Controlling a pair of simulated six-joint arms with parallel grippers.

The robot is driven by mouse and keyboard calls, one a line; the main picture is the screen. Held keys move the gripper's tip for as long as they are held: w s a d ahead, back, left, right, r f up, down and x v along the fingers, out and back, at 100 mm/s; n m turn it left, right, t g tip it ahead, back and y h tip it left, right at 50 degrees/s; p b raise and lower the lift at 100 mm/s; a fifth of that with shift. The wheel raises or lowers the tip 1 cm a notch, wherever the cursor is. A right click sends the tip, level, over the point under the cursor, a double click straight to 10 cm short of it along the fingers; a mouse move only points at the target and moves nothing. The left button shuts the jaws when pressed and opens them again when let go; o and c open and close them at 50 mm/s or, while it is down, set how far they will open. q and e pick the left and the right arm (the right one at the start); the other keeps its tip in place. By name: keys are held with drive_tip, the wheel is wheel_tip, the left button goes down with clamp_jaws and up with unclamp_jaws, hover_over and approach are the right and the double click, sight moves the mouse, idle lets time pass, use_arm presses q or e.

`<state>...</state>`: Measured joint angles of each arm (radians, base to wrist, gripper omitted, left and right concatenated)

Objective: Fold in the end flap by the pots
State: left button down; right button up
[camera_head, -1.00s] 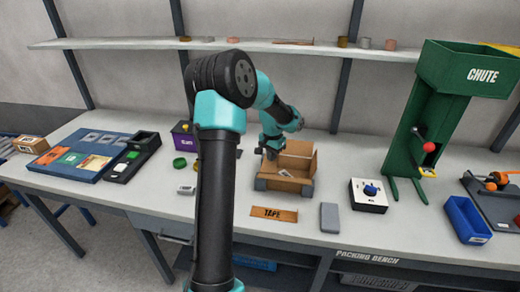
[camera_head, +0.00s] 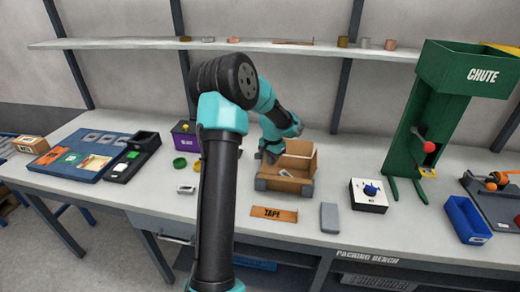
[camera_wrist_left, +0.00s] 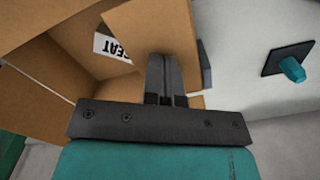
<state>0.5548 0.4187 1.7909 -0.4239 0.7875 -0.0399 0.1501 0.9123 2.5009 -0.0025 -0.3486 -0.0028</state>
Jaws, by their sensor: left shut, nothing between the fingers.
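An open brown cardboard box (camera_head: 282,184) stands on the bench. In the head view my left gripper (camera_head: 268,157) is at its left end, the side towards the green round pots (camera_head: 180,163). In the left wrist view the left gripper (camera_wrist_left: 163,62) is shut and empty. Its fingers overlap a raised cardboard flap (camera_wrist_left: 150,25); I cannot tell whether they touch it. Part of the box inside shows beyond, with a white printed label (camera_wrist_left: 112,47). The left end flap is mostly hidden by the gripper in the head view. My right gripper is not in view.
A purple box (camera_head: 184,137) stands left. The bench behind the box is clear.

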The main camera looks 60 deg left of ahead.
use_arm(q)
wheel_tip(320, 180, up, 10)
idle(1.3)
drive_tip(key=shift+d, duration=0.1)
